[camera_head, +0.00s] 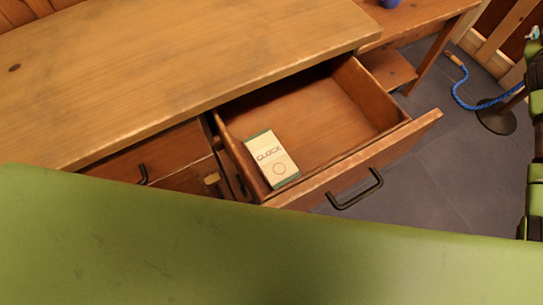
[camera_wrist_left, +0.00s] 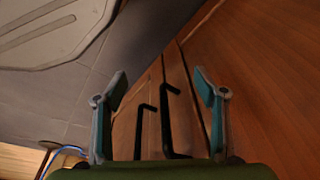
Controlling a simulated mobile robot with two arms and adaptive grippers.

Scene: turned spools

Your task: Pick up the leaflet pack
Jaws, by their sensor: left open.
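The leaflet pack (camera_head: 272,159) is a pale box with green edges and dark lettering. It lies in the left part of the open wooden drawer (camera_head: 345,178), close to the drawer's left wall. My left gripper (camera_wrist_left: 161,82) shows in the left wrist view, with its two teal fingers apart and nothing visible between them. Black handles (camera_wrist_left: 168,125) and wooden fronts show beyond the fingers. The pack is not visible in the left wrist view. I cannot make out either gripper in the head view.
The wooden desk top (camera_head: 180,75) overhangs the back of the drawer. The drawer's black handle (camera_head: 356,190) sticks out in front. The rest of the drawer floor is clear. A blue rope (camera_head: 462,98) and a round dark base (camera_head: 496,118) are on the grey floor at right.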

